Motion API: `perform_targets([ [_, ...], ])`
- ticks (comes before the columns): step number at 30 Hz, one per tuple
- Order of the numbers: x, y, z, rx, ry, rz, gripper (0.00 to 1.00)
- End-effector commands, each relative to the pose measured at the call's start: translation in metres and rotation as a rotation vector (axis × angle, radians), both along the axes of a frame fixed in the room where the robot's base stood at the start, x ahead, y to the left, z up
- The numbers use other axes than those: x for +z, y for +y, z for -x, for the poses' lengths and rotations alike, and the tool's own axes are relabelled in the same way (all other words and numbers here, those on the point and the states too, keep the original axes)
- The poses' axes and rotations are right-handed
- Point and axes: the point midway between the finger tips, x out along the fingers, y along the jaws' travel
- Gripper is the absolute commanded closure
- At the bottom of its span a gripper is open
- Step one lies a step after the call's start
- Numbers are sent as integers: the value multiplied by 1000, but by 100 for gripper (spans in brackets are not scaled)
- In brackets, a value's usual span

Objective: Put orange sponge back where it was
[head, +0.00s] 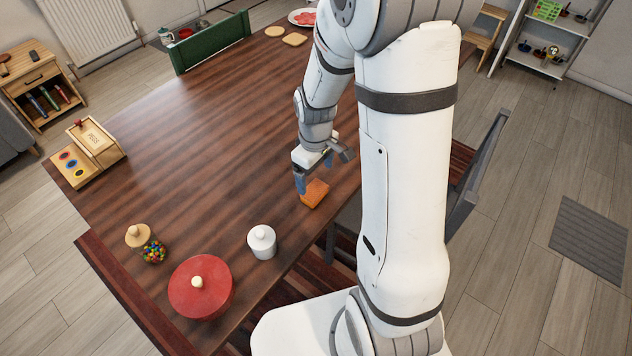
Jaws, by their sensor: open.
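The orange sponge (315,194) lies on the dark wooden table (200,130), near the table's right edge. My gripper (318,177) is open, low over the table right at the sponge. One blue fingertip shows at the sponge's left side. The other finger is partly hidden, and I cannot tell whether the fingers touch the sponge.
A white lidded jar (262,243), a red lidded pot (201,289) and a jar of colourful candies (153,251) stand at the near end. A wooden box (88,153) sits at the left edge. Chairs (211,44) surround the table. The table's middle is clear.

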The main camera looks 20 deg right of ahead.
Motion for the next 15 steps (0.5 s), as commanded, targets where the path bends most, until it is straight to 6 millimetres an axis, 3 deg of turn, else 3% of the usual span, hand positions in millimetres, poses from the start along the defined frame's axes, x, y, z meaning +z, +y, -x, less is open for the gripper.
perform_targets([
  [3,25,0,-1,0,-5,0,16],
  [11,53,0,1,-5,-5,0,16],
  [15,77,0,13,-71,-34,-1,16],
])
